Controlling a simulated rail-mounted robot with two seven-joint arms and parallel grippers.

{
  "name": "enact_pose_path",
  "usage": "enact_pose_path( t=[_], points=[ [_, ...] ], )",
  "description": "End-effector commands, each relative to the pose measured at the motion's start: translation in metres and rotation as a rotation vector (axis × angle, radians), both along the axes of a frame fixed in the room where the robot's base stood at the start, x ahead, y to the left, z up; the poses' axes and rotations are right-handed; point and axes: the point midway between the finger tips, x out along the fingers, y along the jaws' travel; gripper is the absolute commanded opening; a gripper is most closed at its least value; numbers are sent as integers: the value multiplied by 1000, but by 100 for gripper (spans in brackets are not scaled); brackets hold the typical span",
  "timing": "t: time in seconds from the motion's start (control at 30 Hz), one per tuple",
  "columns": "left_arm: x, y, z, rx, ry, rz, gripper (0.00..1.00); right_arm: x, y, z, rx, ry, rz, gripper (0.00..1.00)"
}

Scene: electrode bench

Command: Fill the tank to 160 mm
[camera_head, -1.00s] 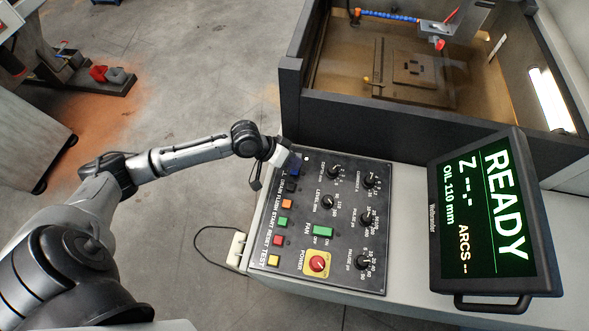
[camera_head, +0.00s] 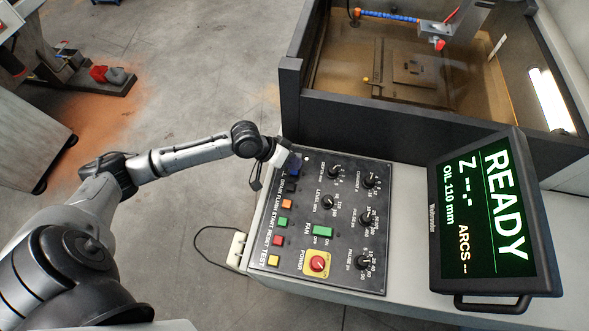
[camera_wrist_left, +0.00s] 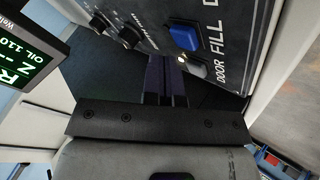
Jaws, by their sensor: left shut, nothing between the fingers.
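The tank (camera_head: 340,107) stands at the top of the head view, with amber oil and a fixture plate inside. The display (camera_head: 490,215) reads READY and OIL 110 mm. The control panel (camera_head: 345,265) has a level knob (camera_head: 327,202) and a column of buttons. My left gripper (camera_head: 287,162) is shut and empty at the panel's upper left corner, and hides part of that corner. In the left wrist view the shut fingers (camera_wrist_left: 164,72) are close beside the blue FILL button (camera_wrist_left: 185,38); I cannot tell whether they touch anything. My right gripper is not in view.
The grey DOOR button (camera_wrist_left: 195,68) is next to FILL, with a small lit lamp between them. The red power switch (camera_head: 317,263) is at the panel's near end. The tank wall rises just beyond the panel. Open floor lies left of the bench.

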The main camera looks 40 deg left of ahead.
Motion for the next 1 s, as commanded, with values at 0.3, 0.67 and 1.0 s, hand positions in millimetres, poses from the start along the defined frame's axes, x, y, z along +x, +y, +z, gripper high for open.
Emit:
enact_pose_path(
  t=[0.3,0.67,1.0],
  points=[
    [0,0,-7,0,-1,-1,0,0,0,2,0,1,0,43],
    [0,0,-7,0,0,0,0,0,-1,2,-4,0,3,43],
    [0,0,-11,0,0,0,0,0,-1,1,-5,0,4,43]
  ],
)
